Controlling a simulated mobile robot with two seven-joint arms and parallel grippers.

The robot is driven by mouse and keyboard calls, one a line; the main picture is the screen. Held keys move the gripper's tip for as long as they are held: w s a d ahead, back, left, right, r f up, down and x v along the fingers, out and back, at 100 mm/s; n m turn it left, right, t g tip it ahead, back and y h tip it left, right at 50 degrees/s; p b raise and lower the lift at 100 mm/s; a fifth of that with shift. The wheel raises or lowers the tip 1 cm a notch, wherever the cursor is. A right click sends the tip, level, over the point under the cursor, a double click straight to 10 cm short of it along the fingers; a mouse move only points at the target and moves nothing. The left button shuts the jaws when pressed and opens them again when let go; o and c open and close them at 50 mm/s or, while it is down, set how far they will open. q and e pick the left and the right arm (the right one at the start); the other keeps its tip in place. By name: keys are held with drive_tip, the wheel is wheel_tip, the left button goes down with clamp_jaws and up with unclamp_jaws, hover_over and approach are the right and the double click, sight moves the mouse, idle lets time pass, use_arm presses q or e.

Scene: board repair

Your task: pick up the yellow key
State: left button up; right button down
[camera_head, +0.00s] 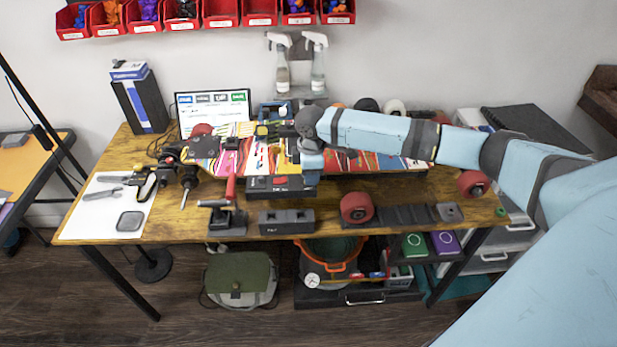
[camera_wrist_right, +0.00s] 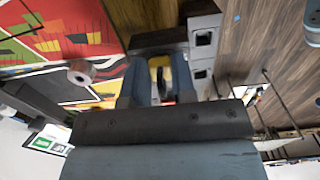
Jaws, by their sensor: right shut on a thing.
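My right gripper (camera_head: 311,178) points down over the middle of the workbench, at the front edge of the colourful board (camera_head: 390,163). In the right wrist view its two blue-grey fingers (camera_wrist_right: 160,84) are shut on a small yellow piece (camera_wrist_right: 159,63), which looks like the yellow key. A dark rounded part shows against the yellow, and the fingers hide much of the key. In the head view the key is hidden by the gripper. A dark block with a red label (camera_head: 270,187) lies beside and under the fingertips. My left gripper is not in view.
A grey block with holes (camera_head: 287,222), a red-handled tool (camera_head: 230,192) and red wheels (camera_head: 357,207) stand along the bench front. Dark tools (camera_head: 178,172) and a white mat (camera_head: 88,222) lie at left. A laptop (camera_head: 213,105) and spray bottles (camera_head: 317,65) stand behind.

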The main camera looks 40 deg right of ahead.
drive_tip(key=shift+r, duration=0.1)
wheel_tip(320, 180, up, 20)
drive_tip(key=shift+p, duration=0.35)
idle(0.4)
drive_tip(key=a+p, duration=0.8)
drive_tip(key=a, duration=0.4)
idle(0.5)
drive_tip(key=shift+w, duration=0.1)
